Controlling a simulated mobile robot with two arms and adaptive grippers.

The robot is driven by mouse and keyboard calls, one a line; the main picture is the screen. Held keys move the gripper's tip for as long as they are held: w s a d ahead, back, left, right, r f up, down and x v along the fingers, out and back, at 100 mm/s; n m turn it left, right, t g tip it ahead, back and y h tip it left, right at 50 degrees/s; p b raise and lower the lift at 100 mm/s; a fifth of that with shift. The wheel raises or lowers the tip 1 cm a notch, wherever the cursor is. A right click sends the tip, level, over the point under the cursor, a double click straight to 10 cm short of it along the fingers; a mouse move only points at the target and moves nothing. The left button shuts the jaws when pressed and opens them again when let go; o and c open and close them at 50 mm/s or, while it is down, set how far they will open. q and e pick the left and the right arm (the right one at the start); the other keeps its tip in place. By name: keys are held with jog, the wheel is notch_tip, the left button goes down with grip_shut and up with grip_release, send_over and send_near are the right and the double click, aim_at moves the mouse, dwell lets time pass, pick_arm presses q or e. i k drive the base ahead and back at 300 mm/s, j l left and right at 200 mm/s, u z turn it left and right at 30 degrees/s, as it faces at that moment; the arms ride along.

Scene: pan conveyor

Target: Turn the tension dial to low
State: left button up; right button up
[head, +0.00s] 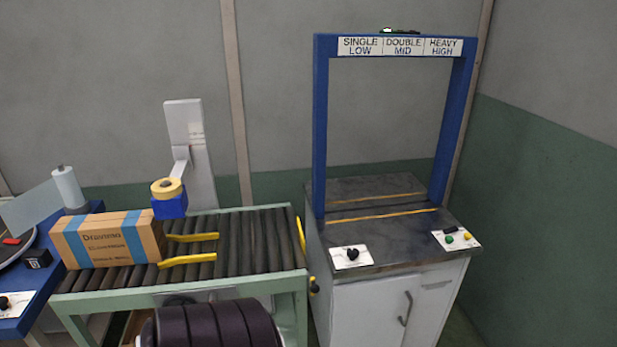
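A black dial knob (352,254) sits on a white plate (342,262) at the front left of the strapping machine's dark top (390,238). The plate's markings and the knob's setting are too small to read. A blue arch (320,130) stands over the machine. Its sign (400,46) reads SINGLE LOW, DOUBLE MID and HEAVY HIGH from left to right. A second black knob (5,301) on a white plate shows at the far left edge. Neither of my grippers is in view.
A cardboard box (108,240) with blue bands lies on the roller conveyor (250,238), left of the machine. A plate with green and yellow buttons (456,239) is at the machine's right. A dark ribbed cylinder (212,325) fills the bottom foreground.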

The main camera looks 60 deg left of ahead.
aim_at(352, 253)
jog(key=u, duration=1.75)
